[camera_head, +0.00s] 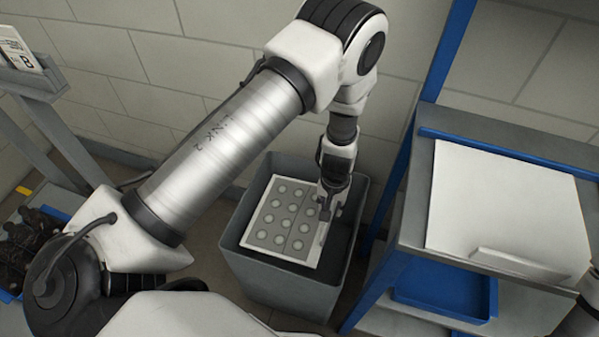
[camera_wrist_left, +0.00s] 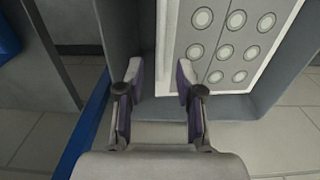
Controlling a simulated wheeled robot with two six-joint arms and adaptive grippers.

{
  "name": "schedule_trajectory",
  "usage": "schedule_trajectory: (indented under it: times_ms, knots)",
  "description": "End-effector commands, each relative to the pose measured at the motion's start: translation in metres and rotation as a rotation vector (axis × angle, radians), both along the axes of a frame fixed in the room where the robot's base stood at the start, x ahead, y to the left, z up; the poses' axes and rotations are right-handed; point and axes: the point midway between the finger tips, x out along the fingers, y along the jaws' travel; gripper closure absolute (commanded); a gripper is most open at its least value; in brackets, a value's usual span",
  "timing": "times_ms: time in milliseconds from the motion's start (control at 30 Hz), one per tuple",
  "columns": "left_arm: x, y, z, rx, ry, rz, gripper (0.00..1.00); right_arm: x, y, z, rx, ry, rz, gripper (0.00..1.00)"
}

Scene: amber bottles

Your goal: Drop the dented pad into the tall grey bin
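The dented pad (camera_head: 284,221), a white-edged grey sheet with rows of round dimples, is at the mouth of the tall grey bin (camera_head: 278,287), within its walls. How deep it sits and what it rests on are unclear. In the left wrist view, the pad (camera_wrist_left: 233,48) shows beside and beyond the fingers, within the bin's wall (camera_wrist_left: 128,30). My left gripper (camera_head: 331,208) points down into the bin at the pad's right edge. In the left wrist view, its fingers (camera_wrist_left: 160,72) are apart, with a clear gap, and the right fingertip overlaps the pad's edge.
A grey bench (camera_head: 411,206) with blue edges stands right of the bin, with a white sheet (camera_head: 508,205) on top and a blue tray (camera_head: 445,291) lower down. A rack with dark items (camera_head: 22,240) stands at left. Part of my right arm shows at lower right.

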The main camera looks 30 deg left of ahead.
Motion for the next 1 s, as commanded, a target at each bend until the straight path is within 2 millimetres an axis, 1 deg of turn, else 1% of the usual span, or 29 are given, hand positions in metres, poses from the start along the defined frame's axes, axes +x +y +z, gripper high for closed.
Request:
schedule_trajectory:
  times_ms: [233, 333, 467, 600, 733, 833, 900, 1000]
  knots:
    - [0.0, 0.0, 0.0, 0.0, 0.0, 0.0, 0.62, 0.0, 0.0, 0.0, 0.0, 0.0, 0.0, 0.6]
    - [0.0, 0.0, 0.007, 0.0, -0.001, 0.0, 0.62, 0.0, 0.0, 0.0, 0.0, 0.0, 0.0, 0.6]
    - [0.001, 0.0, 0.031, 0.001, -0.003, 0.0, 0.62, 0.0, 0.0, 0.0, 0.0, 0.0, 0.0, 0.6]
    - [0.001, 0.0, 0.068, 0.001, -0.004, 0.0, 0.62, 0.0, 0.0, 0.0, 0.0, 0.0, 0.0, 0.6]
    - [0.001, 0.0, 0.098, 0.0, -0.004, 0.0, 0.62, 0.0, 0.0, 0.0, 0.0, 0.0, 0.0, 0.6]
    - [0.0, 0.0, 0.113, 0.0, -0.001, -0.001, 0.62, 0.0, 0.0, 0.0, 0.0, 0.0, 0.0, 0.6]
    - [0.0, 0.0, 0.118, 0.0, 0.0, -0.001, 0.62, 0.0, 0.0, 0.0, 0.0, 0.0, 0.0, 0.6]
    - [-0.001, 0.0, 0.12, 0.0, 0.002, 0.0, 0.62, 0.0, 0.0, 0.0, 0.0, 0.0, 0.0, 0.6]
